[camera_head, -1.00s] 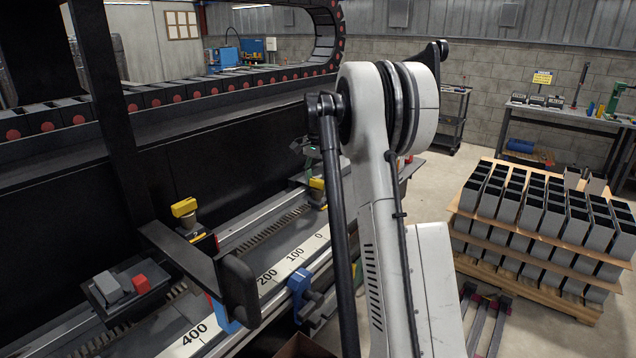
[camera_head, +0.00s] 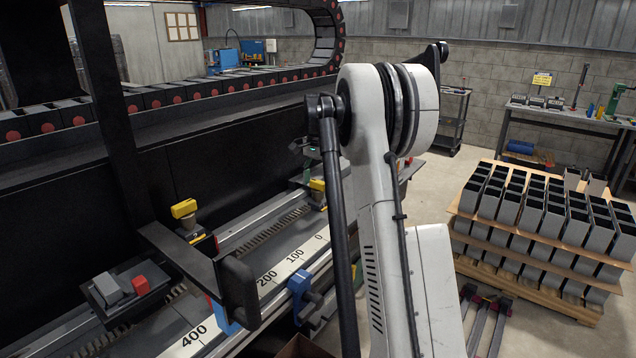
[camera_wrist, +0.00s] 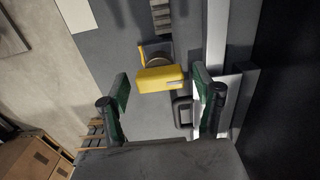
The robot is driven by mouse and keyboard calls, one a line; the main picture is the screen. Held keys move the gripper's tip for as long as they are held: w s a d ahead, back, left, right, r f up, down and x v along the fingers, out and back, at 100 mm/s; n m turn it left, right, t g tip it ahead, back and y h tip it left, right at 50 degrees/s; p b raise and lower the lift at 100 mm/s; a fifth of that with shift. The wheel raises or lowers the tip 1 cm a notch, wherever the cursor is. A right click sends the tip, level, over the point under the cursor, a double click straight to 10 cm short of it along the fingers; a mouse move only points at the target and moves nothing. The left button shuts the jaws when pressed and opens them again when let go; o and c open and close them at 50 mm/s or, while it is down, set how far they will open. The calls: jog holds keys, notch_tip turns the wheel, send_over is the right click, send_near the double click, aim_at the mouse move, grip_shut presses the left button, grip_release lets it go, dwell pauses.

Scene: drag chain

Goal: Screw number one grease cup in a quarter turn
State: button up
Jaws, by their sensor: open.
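In the wrist view a yellow grease cup cap (camera_wrist: 160,78) with a block-like top sits between and just beyond the fingertips of my gripper (camera_wrist: 162,84). A round brownish part shows behind it. The green-padded fingers stand wide apart, one on each side, with a gap to the cap. In the head view a yellow cap (camera_head: 318,186) shows beside my arm, below the partly visible gripper (camera_head: 308,148). Another yellow cap (camera_head: 184,208) stands nearer on the rail. I cannot read a number on either cap.
A grey handle-like loop (camera_wrist: 182,112) lies close to the right finger in the wrist view. The scale strip (camera_head: 268,277), a blue clamp (camera_head: 300,284) and a box with a red button (camera_head: 141,284) line the rail. A loaded pallet (camera_head: 545,225) stands right.

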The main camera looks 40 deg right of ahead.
aim_at(318, 181)
notch_tip(318, 181, up, 12)
dwell(0.6)
dwell(0.5)
